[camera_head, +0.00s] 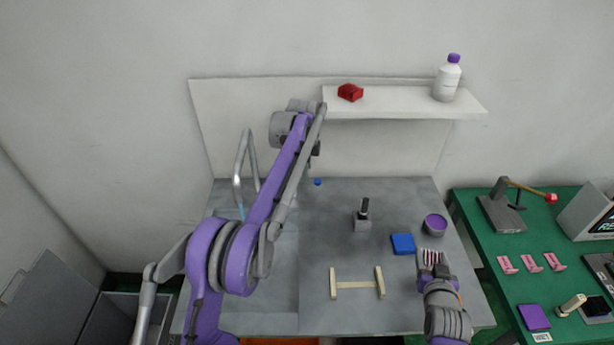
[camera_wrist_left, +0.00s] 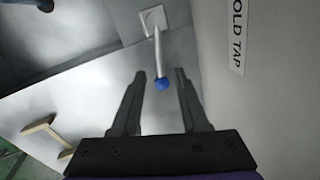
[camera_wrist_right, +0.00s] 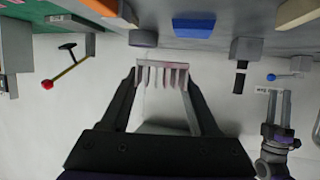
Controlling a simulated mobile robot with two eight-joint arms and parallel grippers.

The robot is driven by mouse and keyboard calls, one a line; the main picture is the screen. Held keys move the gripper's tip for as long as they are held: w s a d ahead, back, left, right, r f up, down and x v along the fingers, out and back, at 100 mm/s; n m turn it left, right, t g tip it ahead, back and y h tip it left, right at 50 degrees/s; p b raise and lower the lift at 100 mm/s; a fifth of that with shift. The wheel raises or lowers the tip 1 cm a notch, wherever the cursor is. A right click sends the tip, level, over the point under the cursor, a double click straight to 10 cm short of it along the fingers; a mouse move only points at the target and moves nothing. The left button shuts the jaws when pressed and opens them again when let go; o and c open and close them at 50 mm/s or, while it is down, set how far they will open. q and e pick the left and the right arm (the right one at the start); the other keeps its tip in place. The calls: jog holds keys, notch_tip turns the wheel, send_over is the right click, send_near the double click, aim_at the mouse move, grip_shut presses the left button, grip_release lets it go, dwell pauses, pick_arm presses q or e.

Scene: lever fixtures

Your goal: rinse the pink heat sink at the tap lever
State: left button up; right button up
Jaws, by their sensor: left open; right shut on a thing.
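The pink heat sink (camera_head: 433,257), a pale pinkish block with fins, is held by my right gripper (camera_head: 434,264) above the front right of the grey counter. In the right wrist view the heat sink (camera_wrist_right: 162,72) sits between the fingertips. The tap lever has a blue tip (camera_head: 318,182). In the left wrist view the lever (camera_wrist_left: 161,82) lies between the fingers of my open left gripper (camera_wrist_left: 156,78), apparently touching neither. The grey tap spout (camera_head: 245,160) arches over the left basin. A pale blue streak shows below it; I cannot tell whether it is water.
A wooden H-shaped rack (camera_head: 357,284), a blue block (camera_head: 403,244), a purple-topped cup (camera_head: 435,224) and a dark upright fixture (camera_head: 363,216) stand on the counter. A shelf (camera_head: 400,103) hangs behind. A green table (camera_head: 500,262) stands right. The counter between the arms is partly clear.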

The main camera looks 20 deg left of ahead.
pick_arm(q)
notch_tip(320, 180, up, 7)
jog(key=s, duration=0.1)
jog(key=shift+s, duration=0.2)
